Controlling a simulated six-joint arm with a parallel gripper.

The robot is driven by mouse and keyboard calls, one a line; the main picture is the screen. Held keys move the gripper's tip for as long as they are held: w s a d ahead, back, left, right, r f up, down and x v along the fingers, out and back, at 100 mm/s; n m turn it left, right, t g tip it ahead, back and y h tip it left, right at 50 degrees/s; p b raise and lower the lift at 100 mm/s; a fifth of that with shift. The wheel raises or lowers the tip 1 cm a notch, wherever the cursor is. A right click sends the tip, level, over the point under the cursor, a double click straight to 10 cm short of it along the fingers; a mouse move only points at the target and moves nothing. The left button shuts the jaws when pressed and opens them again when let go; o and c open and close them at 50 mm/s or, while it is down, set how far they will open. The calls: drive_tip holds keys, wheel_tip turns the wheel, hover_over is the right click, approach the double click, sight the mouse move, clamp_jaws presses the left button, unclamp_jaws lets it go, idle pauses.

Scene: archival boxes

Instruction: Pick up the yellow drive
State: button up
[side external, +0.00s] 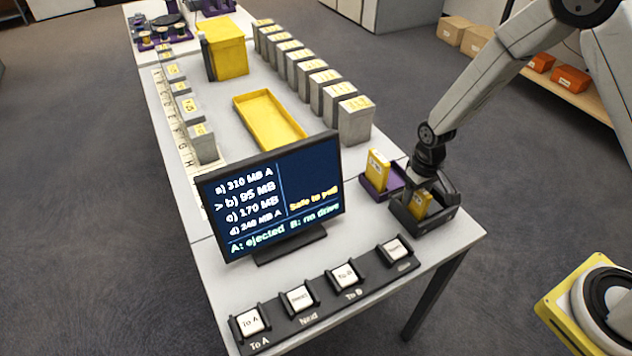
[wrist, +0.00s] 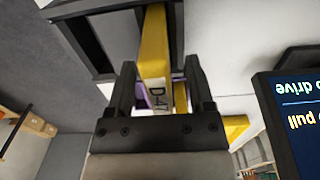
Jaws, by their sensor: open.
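One yellow drive (side external: 422,204) stands in a dark dock (side external: 405,222) near the table's right corner. A second yellow drive (side external: 376,164) stands in a purple holder (side external: 372,188) just behind it. My gripper (wrist: 160,66) is open, with its dark fingers on either side of a yellow drive (wrist: 154,45) that bears a white label, partly readable as "D-4". Whether the fingers touch it is unclear. In the side view the gripper is at the dock, its fingertips hard to make out. The monitor (side external: 270,195) reads "A: ejected", "B: no drive" and "Safe to pull".
Labelled buttons (side external: 344,276) line the table's front edge. A yellow tray (side external: 268,122) lies behind the monitor, between rows of grey boxes (side external: 354,122). A yellow box (side external: 224,50) stands farther back. The purple holder is close to the dock.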

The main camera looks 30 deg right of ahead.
idle(0.3)
clamp_jaws()
drive_tip(key=shift+r, duration=0.1)
drive_tip(key=shift+w+r, duration=0.1)
drive_tip(key=shift+r, duration=0.95)
drive_tip(key=s+r, duration=1)
drive_tip(key=s, duration=0.4)
drive_tip(key=shift+r, duration=0.35)
drive_tip(key=shift+s, duration=0.1)
